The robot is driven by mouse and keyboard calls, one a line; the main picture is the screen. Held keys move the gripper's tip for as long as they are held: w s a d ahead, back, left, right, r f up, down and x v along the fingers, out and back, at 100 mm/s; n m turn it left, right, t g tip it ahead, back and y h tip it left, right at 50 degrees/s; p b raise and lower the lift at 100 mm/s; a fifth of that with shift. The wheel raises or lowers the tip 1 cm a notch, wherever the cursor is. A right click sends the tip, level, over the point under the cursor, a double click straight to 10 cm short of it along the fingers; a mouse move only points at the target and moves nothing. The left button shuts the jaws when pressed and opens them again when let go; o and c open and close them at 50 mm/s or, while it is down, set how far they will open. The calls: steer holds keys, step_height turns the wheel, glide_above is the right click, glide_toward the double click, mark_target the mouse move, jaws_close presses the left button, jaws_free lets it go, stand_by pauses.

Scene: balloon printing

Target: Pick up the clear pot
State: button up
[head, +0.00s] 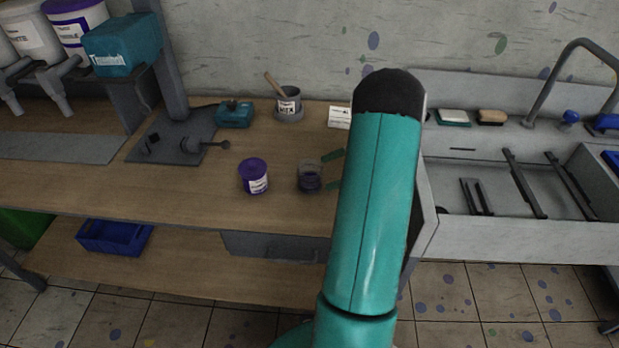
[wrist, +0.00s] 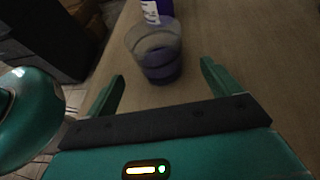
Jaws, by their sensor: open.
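The clear pot (head: 310,178) stands upright on the wooden bench, with dark purple content in its lower part. In the wrist view the clear pot (wrist: 156,52) is just beyond the fingertips, roughly midway between them. My gripper (wrist: 160,78) is open and empty, its two teal fingers spread to either side of the pot's near side. In the head view the fingertips of my gripper (head: 334,170) show just right of the pot, while my teal arm hides the rest of the gripper.
A purple-lidded labelled tub (head: 254,176) stands left of the pot, and appears behind it in the wrist view. A grey MIX pot (head: 288,104) with a stick stands farther back. A sink (head: 510,185) is at right. Bench between is clear.

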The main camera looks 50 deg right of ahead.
mark_target(310, 179)
steer(key=x, duration=0.7)
steer(key=shift+s, duration=0.1)
steer(key=shift+c, duration=0.2)
steer(key=c, duration=1.1)
